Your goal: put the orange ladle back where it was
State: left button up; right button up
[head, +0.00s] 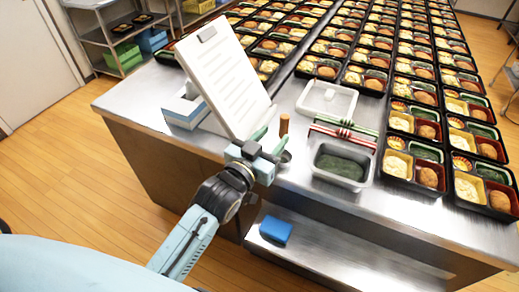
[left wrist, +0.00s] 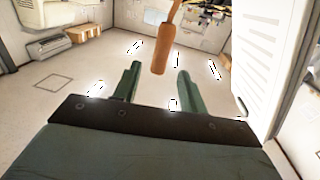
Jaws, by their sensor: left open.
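The ladle's orange-brown handle (head: 284,124) stands upright beside my left gripper (head: 271,138) at the table's front edge. In the left wrist view the handle (left wrist: 163,45) hangs in from the top, its rounded end in the gap between the fingertips of my left gripper (left wrist: 158,70). The fingers are apart, and I see no contact with the handle. The ladle's bowl is not clear in either view. My right gripper is out of view.
A white clipboard (head: 225,80) leans up behind my gripper. Rows of bento trays (head: 411,122) fill the table's back and right.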

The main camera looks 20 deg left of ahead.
pick_arm(q)
jog(key=shift+s+a, duration=0.25)
jog(key=shift+s, duration=1.15)
jog(key=shift+s+a, duration=0.2)
jog(key=shift+s, duration=1.15)
jog(key=s+a+f+g, duration=0.1)
jog(key=s+f+g, duration=0.2)
jog(key=f, duration=0.9)
jog(key=s+f+g+y, duration=0.1)
jog(key=s+f+g, duration=0.25)
jog(key=f, duration=0.75)
jog(key=s+a+f+g, duration=0.1)
jog(key=s+f+g, duration=0.15)
jog(key=f, duration=0.95)
jog(key=s+a+f+g, duration=0.1)
jog(key=s+f+g, duration=0.1)
jog(key=s+f, duration=0.3)
jog(key=s+a+f+g+y, duration=0.1)
jog(key=s+f, duration=0.5)
jog(key=s, duration=0.8)
jog(key=s+a+f+g, duration=0.3)
jog(key=s+f, duration=0.3)
jog(key=s, duration=0.4)
jog(key=shift+s+a+f+m+g+y, duration=0.2)
jog(key=shift+m+g+y, duration=0.15)
jog(key=shift+g, duration=0.55)
jog(key=shift+w, duration=0.1)
